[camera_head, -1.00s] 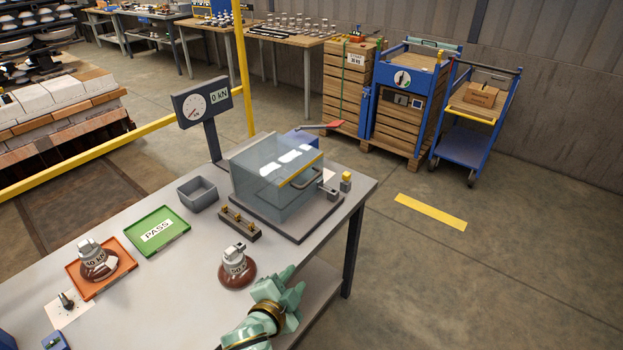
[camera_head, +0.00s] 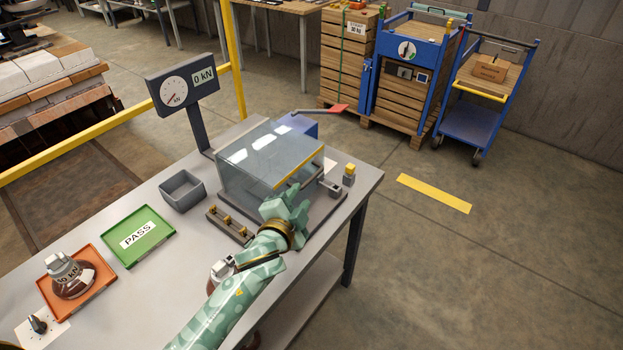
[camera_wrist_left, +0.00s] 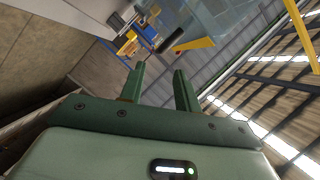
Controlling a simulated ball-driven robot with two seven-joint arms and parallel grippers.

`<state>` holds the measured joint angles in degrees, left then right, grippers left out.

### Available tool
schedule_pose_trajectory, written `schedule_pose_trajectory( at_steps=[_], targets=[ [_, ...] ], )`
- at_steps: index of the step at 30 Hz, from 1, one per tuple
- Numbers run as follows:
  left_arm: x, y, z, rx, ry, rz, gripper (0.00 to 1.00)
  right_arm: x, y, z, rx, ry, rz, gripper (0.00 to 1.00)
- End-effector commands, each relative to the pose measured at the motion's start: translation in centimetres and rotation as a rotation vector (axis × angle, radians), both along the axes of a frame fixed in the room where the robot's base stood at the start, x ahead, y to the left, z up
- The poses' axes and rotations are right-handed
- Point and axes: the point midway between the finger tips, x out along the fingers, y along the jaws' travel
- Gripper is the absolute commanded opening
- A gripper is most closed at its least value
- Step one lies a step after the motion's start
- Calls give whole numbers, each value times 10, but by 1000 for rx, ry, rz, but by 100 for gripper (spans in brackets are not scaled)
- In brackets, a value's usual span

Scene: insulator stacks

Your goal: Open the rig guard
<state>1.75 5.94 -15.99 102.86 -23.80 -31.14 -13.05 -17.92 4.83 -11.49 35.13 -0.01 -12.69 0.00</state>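The rig guard (camera_head: 262,158) is a clear box with a yellow strip on its front top edge, standing shut over the rig's grey base plate (camera_head: 328,208). My left gripper (camera_head: 290,198) is just in front of the guard's front face and covers its handle in the head view. In the left wrist view the gripper (camera_wrist_left: 160,74) is open and empty, its two fingers apart. A dark bar, apparently the handle (camera_wrist_left: 188,41), lies beyond the fingertips beside the yellow strip (camera_wrist_left: 192,46). Contact is not visible. My right gripper is in neither view.
A gauge display (camera_head: 183,88) stands behind the guard. A grey bin (camera_head: 182,191), green PASS tray (camera_head: 138,237) and orange tray (camera_head: 103,281) with a brown insulator (camera_head: 72,280) are left. Another insulator (camera_head: 217,272) is partly behind my left arm. A yellow-topped button (camera_head: 349,170) stands right.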

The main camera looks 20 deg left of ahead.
Motion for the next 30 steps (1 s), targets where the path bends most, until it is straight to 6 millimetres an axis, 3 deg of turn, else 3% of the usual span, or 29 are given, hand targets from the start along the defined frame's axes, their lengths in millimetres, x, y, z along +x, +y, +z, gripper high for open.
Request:
schedule_pose_trajectory(
  at_steps=[6,12,24,25,28,30],
  targets=[
    [54,-1,-16,-1,1,1,33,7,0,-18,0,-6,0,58],
    [85,-2,-21,-1,1,0,33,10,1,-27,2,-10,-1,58],
    [95,-2,-21,-1,1,0,33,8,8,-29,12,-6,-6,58],
    [95,-2,-21,-1,1,0,30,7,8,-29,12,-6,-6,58],
    [95,-2,-21,-1,1,0,2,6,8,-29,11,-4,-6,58],
    [95,-2,-21,-1,1,0,0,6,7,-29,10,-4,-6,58]
  ],
)
